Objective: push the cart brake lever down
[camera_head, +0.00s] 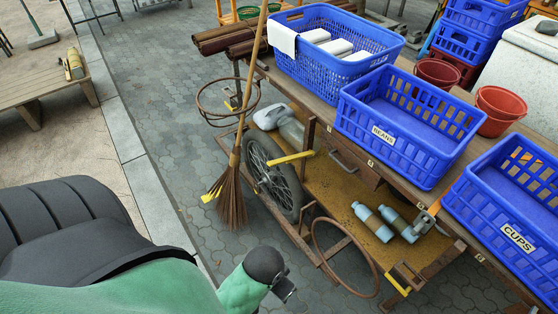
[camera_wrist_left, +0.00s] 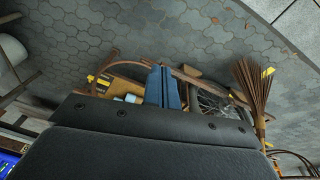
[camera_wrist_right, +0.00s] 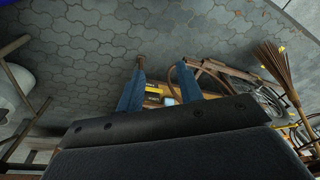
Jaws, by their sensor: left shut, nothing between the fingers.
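The wooden cart carries a yellow bar (camera_head: 291,158) beside its spoked wheel (camera_head: 270,180); it looks like the brake lever and lies nearly level, tilted slightly up to the right. A green and black part of my arm (camera_head: 262,270) shows at the bottom of the head view, apart from the bar. My left gripper (camera_wrist_left: 165,86) has its blue fingers together and empty, with the cart wheel (camera_wrist_left: 212,105) beyond. My right gripper (camera_wrist_right: 160,85) has its blue fingers spread and nothing between them. I cannot make out the lever in either wrist view.
A broom (camera_head: 232,195) stands upright just left of the wheel. A rusty hoop (camera_head: 345,258) sticks out low at the cart's front. Blue crates (camera_head: 405,125) stand on the cart top, and bottles (camera_head: 372,222) lie on its lower shelf. Paving left of the broom is clear.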

